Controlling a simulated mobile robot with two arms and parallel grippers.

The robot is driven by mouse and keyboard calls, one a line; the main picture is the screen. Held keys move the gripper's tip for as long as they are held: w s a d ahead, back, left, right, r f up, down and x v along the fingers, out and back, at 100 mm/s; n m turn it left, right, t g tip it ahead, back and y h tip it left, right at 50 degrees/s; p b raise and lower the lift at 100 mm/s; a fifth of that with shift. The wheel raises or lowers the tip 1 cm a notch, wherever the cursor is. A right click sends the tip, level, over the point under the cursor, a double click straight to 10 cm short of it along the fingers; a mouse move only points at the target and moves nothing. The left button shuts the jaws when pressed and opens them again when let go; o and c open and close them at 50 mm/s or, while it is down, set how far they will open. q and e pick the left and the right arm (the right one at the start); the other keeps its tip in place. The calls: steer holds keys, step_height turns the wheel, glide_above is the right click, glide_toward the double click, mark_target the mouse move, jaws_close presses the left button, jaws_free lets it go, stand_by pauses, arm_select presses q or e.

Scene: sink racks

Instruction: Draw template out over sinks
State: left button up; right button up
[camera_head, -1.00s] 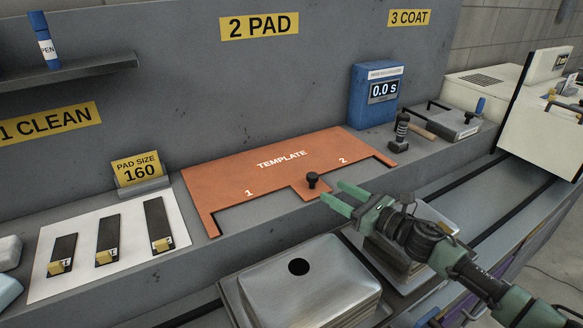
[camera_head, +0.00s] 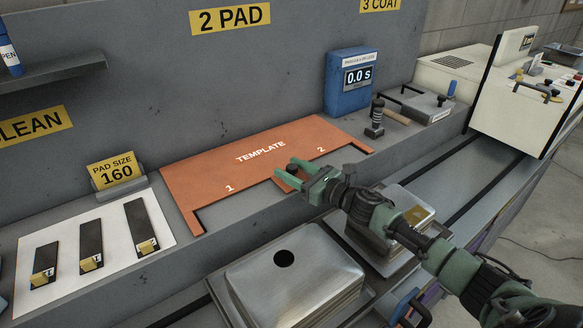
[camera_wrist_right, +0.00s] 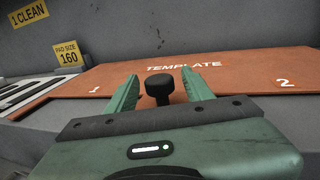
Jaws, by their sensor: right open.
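The orange template (camera_head: 215,172) lies flat on the grey ledge, marked 1 and 2, with notches along its front edge. Its black knob (camera_wrist_right: 159,88) stands upright between the fingers of my right gripper (camera_wrist_right: 160,83) in the right wrist view. The right gripper (camera_head: 284,172) is open, fingers on either side of the knob with gaps showing. In the head view my gripper hides the knob. Two upturned steel sinks sit below the ledge: the front one (camera_head: 310,285) has a round hole, the other (camera_head: 412,200) is partly behind my right arm. The left gripper is not in view.
A white sheet (camera_head: 60,250) with several dark pads lies left of the template, beside a yellow pad size sign (camera_head: 115,172). A blue timer (camera_head: 348,85), a black-handled stamp-like tool (camera_head: 376,120) and a grey lidded box (camera_head: 425,103) stand to the right. The wall rises behind.

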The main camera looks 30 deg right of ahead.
jaws_close()
stand_by(1.4)
